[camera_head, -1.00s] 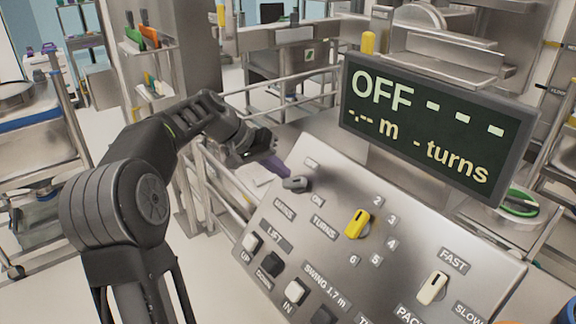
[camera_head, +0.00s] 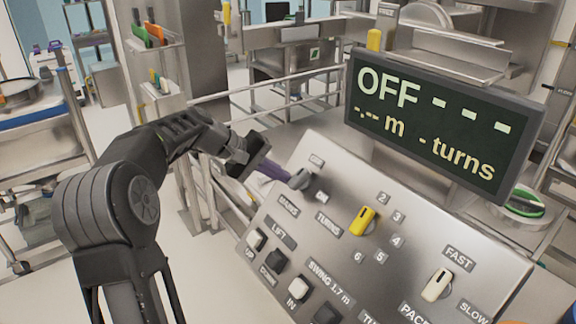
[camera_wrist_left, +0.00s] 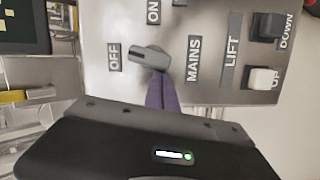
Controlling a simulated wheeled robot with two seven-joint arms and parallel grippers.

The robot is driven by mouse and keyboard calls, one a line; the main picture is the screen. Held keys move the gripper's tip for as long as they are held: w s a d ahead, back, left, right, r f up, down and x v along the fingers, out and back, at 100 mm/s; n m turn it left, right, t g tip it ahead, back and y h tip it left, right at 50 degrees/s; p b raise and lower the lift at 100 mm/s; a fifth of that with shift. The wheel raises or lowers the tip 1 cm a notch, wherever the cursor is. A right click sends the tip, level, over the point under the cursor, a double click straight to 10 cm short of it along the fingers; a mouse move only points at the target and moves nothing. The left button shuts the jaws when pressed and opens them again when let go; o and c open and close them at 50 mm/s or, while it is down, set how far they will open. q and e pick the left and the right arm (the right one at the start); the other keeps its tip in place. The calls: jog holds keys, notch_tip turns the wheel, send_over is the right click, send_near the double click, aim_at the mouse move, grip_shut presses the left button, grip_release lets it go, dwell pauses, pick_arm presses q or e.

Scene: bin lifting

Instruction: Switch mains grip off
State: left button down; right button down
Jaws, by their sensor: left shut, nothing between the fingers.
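The mains grip is a grey rotary handle (camera_head: 300,179) at the upper left of the sloping control panel (camera_head: 345,280). In the left wrist view the handle (camera_wrist_left: 149,58) points at the OFF label (camera_wrist_left: 114,58); the ON label (camera_wrist_left: 153,12) is off to its side. The display (camera_head: 440,125) reads OFF, with dashes and "turns" below. My left gripper (camera_head: 280,174) is shut and empty. Its purple fingers reach the handle's near side; in the left wrist view the fingertips (camera_wrist_left: 161,92) look touching or very close to it. My right gripper is out of view.
A yellow turns knob (camera_head: 362,220), a pale speed knob (camera_head: 437,285) and several push buttons, such as the UP button (camera_head: 256,239), sit on the same panel. Metal railing (camera_head: 225,190) runs behind my left arm. The space above the panel's left edge is open.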

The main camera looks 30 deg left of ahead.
pick_arm(q)
jog(key=shift+d+r, duration=0.1)
jog(key=shift+d, duration=0.05)
jog(key=shift+d+r, duration=0.15)
jog(key=shift+d, duration=0.5)
jog(key=shift+r, duration=0.15)
jog(key=shift+a+r, duration=0.15)
jog(key=shift+a, duration=0.1)
jog(key=b+v, duration=0.1)
jog(key=v, duration=0.6)
jog(key=shift+s+a, duration=0.3)
jog(key=shift+a, duration=0.2)
